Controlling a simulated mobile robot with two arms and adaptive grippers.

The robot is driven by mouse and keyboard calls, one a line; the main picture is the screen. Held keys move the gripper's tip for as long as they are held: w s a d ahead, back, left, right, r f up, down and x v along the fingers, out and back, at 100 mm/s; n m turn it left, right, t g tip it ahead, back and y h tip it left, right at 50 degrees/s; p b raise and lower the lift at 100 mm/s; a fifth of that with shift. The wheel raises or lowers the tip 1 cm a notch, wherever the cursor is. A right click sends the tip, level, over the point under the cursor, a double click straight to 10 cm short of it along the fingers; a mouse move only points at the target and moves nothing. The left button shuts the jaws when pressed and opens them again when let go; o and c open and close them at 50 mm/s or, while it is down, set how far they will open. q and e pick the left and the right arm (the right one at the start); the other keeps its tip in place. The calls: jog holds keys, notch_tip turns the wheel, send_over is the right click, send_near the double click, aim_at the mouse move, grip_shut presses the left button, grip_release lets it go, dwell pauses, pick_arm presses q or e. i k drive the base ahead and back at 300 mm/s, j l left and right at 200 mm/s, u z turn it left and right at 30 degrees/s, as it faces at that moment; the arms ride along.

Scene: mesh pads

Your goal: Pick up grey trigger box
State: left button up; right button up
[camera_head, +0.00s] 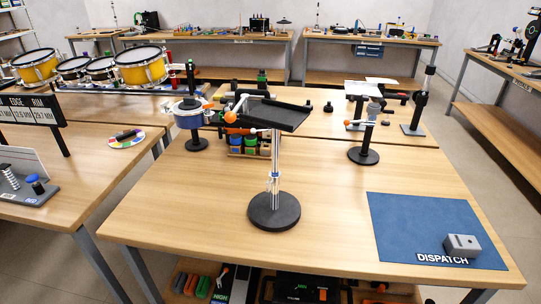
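A small grey box (462,246) with dark spots on its front sits on the blue mat (405,220) marked DISPATCH, near the mat's lower right corner and just right of the lettering. It looks like the grey trigger box. It rests upright and nothing touches it from above. Neither of my grippers shows in the head view.
A stand with a black tilted tray (268,114) and round black base (274,211) stands mid-table. A smaller stand (363,155) is behind the mat, and a blue drum-like device (188,118) at back left. The wooden table (180,215) is clear at front left.

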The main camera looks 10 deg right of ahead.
aim_at(455, 246)
jog(key=z, duration=1.75)
